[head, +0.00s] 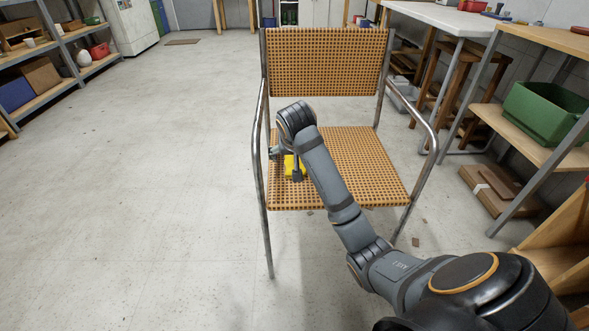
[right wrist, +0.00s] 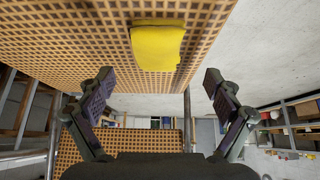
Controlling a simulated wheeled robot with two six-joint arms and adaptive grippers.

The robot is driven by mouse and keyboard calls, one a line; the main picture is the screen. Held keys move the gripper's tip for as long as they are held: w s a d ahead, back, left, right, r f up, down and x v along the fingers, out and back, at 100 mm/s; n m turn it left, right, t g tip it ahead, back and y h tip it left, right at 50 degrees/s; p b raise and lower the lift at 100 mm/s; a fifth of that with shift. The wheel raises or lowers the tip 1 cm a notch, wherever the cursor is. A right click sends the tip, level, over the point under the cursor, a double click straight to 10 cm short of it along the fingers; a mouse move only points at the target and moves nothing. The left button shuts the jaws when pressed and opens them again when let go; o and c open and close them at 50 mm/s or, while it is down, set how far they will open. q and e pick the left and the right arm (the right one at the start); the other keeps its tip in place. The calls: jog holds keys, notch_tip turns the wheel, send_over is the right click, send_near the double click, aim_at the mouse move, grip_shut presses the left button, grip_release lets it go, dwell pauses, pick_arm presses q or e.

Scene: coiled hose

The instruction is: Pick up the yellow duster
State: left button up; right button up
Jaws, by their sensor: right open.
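The yellow duster (head: 290,166) lies on the woven seat of a metal-framed chair (head: 350,165), near the seat's left side. It is partly hidden by my right gripper (head: 286,164), which is at the duster with one finger on either side in the head view. In the right wrist view the duster (right wrist: 157,47) is a folded yellow pad on the seat, overhanging or close to its edge. My right gripper (right wrist: 158,76) is open and empty, its fingers spread wider than the duster, which shows beyond the fingertips. Contact is not visible. My left gripper is out of view.
The chair has a woven backrest (head: 326,60) and tubular armrests (head: 412,113) on both sides. Shelving (head: 60,70) stands at the left. A workbench with a green bin (head: 545,120) and a flat cardboard box (head: 495,190) are at the right. The floor left of the chair is clear.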

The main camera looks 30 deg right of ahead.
jog(key=b+x, duration=0.4)
jog(key=shift+d+f, duration=0.25)
jog(key=shift+f, duration=0.05)
jog(key=shift+w+d+f, duration=0.1)
jog(key=shift+w+f, duration=0.15)
jog(key=shift+r, duration=0.1)
jog(key=c, duration=1.1)
jog(key=shift+c, duration=0.2)
jog(key=shift+r, duration=0.1)
